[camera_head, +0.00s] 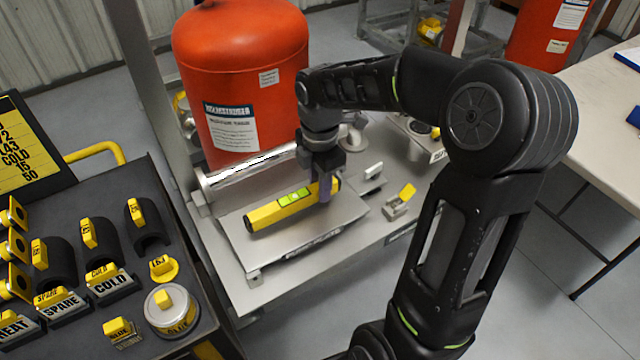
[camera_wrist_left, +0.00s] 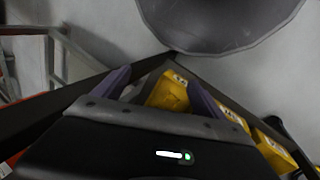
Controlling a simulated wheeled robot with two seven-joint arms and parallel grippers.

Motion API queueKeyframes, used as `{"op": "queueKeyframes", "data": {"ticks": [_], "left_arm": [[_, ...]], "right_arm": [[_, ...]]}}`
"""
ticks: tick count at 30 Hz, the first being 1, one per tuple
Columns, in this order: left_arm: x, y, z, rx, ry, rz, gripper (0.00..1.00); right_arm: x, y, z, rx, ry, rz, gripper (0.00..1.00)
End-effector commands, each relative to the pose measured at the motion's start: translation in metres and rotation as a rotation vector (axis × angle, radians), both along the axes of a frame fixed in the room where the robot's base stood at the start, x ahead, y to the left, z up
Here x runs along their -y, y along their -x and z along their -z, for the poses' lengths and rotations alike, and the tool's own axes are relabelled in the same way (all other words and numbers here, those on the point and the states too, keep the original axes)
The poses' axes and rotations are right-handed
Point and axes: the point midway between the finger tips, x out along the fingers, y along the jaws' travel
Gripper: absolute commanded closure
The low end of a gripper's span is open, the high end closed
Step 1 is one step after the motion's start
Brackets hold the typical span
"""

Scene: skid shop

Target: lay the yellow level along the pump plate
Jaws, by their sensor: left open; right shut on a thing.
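The yellow level (camera_head: 280,208) with its green vial window is over the pump plate (camera_head: 245,240), a flat grey metal plate on the skid. It runs slantwise, from lower left to upper right. My right gripper (camera_head: 325,190) points down and is shut on the level near its right end. A dark shadow shows under the level; I cannot tell whether it touches the plate. The left gripper is out of the head view. In the left wrist view my left gripper (camera_wrist_left: 158,88) has its two purple fingers apart, with nothing seen between them but yellow items farther off.
A red tank (camera_head: 242,75) stands behind the plate, with a silver pipe (camera_head: 250,168) along the plate's back edge. Small yellow-tagged fittings (camera_head: 400,200) sit to the plate's right. A dark cart (camera_head: 190,335) with labelled parts is at left. A pale table (camera_head: 610,130) is at right.

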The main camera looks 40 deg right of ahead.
Motion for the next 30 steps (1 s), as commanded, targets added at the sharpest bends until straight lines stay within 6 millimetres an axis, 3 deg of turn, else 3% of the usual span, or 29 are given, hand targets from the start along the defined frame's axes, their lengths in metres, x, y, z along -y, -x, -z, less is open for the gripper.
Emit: {"op": "queueKeyframes", "data": {"ticks": [30], "left_arm": [[0.000,0.000,0.008,0.000,0.000,0.000,0.19]], "right_arm": [[0.000,0.000,0.014,0.001,0.000,0.000,1.00]]}}
